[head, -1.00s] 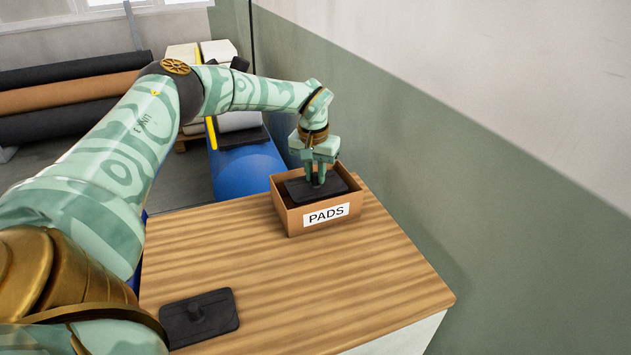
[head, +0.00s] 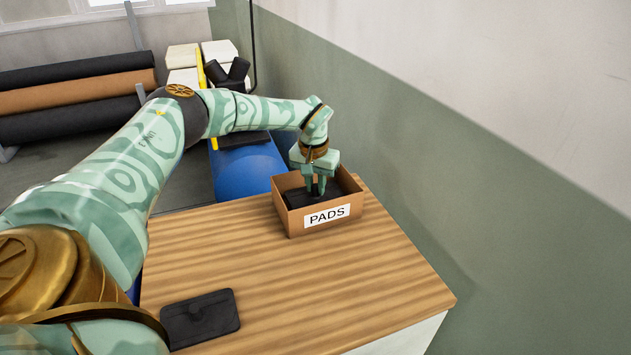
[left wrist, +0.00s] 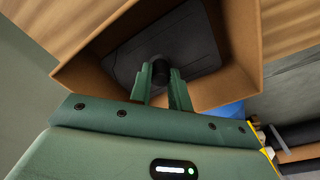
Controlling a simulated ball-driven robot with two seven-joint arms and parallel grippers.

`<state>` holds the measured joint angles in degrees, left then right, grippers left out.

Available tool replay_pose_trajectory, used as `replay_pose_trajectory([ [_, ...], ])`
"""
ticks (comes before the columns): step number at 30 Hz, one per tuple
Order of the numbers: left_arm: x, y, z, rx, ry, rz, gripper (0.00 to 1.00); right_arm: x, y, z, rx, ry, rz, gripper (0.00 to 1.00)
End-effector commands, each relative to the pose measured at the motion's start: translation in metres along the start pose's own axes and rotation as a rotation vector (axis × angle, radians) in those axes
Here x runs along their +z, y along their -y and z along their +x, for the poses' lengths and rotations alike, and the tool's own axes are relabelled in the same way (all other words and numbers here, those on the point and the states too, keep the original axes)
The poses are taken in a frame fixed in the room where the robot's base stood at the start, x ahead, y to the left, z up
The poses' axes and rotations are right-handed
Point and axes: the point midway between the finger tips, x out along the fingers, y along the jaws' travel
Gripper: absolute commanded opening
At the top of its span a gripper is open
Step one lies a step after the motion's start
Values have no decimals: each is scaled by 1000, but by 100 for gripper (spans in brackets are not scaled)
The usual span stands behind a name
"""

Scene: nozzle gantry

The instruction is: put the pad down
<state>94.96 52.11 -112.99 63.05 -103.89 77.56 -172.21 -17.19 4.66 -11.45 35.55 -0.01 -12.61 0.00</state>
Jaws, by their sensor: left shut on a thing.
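A dark pad (head: 298,198) with a knob is inside the cardboard box labelled PADS (head: 290,224). My left gripper (head: 318,190) points down into the box and is shut on the pad's knob. In the left wrist view the pad (left wrist: 195,45) shows inside the box walls (left wrist: 85,55), with my left gripper's fingers (left wrist: 163,85) at its round knob. I cannot tell whether the pad touches the box floor. A second dark pad (head: 220,322) with a knob lies on the table near its front left. My right gripper is out of view.
The wooden table (head: 330,290) is clear between the box and the second pad. A green and white wall (head: 430,170) runs along the right. A blue cylinder (head: 240,172) lies behind the table, and rolls (head: 80,95) are stacked at the far left.

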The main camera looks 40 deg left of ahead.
Motion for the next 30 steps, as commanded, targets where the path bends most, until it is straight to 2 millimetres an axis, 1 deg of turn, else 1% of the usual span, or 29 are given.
replay_pose_trajectory([
  [1, 0, 0, 0, 0, -1, 0, 22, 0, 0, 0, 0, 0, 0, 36],
  [2, 0, 0, 0, 0, -1, 0, 30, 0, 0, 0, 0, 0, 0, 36],
  [3, 0, 0, 0, 0, -1, 0, 41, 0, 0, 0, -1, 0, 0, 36],
  [12, 0, 0, -2, 1, -1, 0, 41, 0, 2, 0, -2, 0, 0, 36],
  [16, -2, 0, -13, 2, -4, 0, 41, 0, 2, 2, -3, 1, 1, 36],
  [20, -3, 0, -47, 2, -7, 0, 41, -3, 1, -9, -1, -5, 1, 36],
  [21, -4, 0, -61, 1, -8, 2, 41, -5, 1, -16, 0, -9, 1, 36],
  [23, -3, 0, -81, 0, -8, 3, 41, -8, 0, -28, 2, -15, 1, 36],
  [24, -3, 0, -95, -1, -7, 3, 41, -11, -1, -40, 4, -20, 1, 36],
  [25, -4, 0, -105, -1, -9, 2, 41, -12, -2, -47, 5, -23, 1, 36],
  [26, -2, 0, -106, 0, -3, 0, 41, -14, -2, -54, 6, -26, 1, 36],
  [30, -2, 0, -119, 2, -1, 0, 41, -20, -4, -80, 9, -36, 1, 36],
])
